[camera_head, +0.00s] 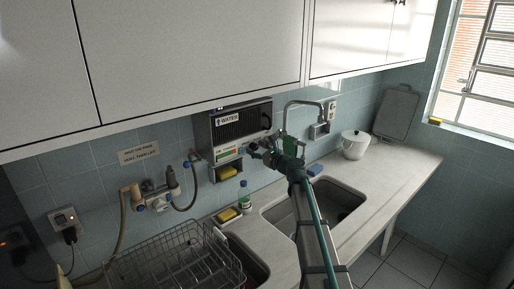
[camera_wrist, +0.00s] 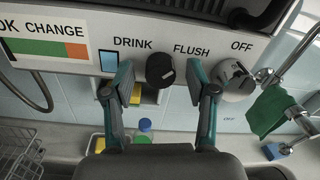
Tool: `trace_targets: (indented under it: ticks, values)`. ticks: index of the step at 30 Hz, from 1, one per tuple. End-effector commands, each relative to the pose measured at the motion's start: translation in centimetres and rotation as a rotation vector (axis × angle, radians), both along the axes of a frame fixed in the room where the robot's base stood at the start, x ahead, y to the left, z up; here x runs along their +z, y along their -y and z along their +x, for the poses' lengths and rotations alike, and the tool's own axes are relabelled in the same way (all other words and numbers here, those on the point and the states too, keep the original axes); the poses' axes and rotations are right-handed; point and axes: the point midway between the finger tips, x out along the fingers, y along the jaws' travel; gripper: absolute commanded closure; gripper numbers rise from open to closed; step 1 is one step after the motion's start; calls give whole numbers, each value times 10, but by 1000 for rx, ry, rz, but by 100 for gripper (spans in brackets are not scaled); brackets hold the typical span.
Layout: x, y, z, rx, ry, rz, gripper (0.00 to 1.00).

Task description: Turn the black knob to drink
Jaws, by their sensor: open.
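The black knob (camera_wrist: 160,70) is on the front panel of the water unit, below and between the DRINK and FLUSH labels, in the wrist view. A small pale mark shows on its face. My gripper (camera_wrist: 160,78) is open, with one finger on each side of the knob and a visible gap on both sides. In the head view my gripper (camera_head: 264,150) is at the lower right of the water unit (camera_head: 240,125), and I cannot make out the black knob there. A grey-white knob (camera_wrist: 233,82) sits right of my right finger, under OFF.
A green cloth (camera_wrist: 268,110) hangs by the tap at right. Below the unit are a bottle (camera_head: 244,196) and a yellow sponge (camera_head: 227,215). A dish rack (camera_head: 175,265) stands at lower left. A white pot (camera_head: 354,146) stands on the right counter.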

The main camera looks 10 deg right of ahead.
Motion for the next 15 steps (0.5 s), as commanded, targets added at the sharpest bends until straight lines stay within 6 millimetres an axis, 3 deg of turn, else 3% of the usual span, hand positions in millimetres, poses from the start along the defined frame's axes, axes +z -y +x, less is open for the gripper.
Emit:
trace_targets:
  ticks: [8,15]
  values:
    - [0,0,1,0,0,0,43]
    - [0,0,1,0,0,0,83]
